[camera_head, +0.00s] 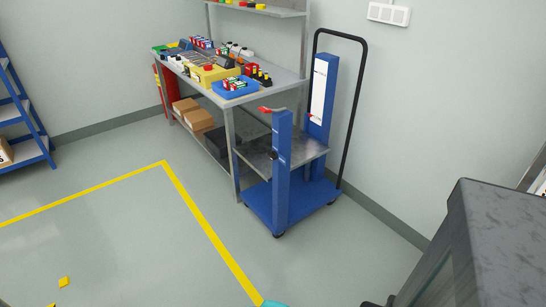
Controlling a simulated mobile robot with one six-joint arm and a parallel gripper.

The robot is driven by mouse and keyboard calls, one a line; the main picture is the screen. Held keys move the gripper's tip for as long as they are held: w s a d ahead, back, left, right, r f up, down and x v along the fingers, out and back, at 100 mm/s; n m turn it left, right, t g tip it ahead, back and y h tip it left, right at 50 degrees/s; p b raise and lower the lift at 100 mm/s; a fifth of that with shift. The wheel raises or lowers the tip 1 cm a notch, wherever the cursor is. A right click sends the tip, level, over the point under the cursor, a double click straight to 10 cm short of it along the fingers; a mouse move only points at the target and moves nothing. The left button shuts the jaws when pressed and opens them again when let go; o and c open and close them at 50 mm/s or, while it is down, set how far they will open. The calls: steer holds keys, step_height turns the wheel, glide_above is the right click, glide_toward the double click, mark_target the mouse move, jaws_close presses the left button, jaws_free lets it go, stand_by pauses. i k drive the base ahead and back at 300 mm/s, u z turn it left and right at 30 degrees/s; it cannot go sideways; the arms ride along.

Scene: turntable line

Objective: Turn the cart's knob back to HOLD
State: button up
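The blue cart (260,201) stands at the right end of the workbench, with a tall black push handle (358,100) at its right side. It has two blue posts, a grey middle shelf (312,150) and small dark casters. The near post (282,180) has a small dark knob-like part (274,156) on its face and a red piece (265,109) at its top. The far post carries a white panel (319,88) with a small red mark near its foot. The knob's setting and any HOLD lettering are too small to read.
A metal workbench (228,98) holds many small coloured parts and a blue tray (234,94); boxes lie beneath. A blue rack (28,130) stands left. A dark grey surface (490,235) fills the lower right. Yellow tape (205,220) marks the floor, which is mostly clear before the cart.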

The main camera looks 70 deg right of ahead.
mark_target(273, 155)
steer(key=u, duration=0.05)
steer(key=i, duration=1)
steer(key=z, duration=0.05)
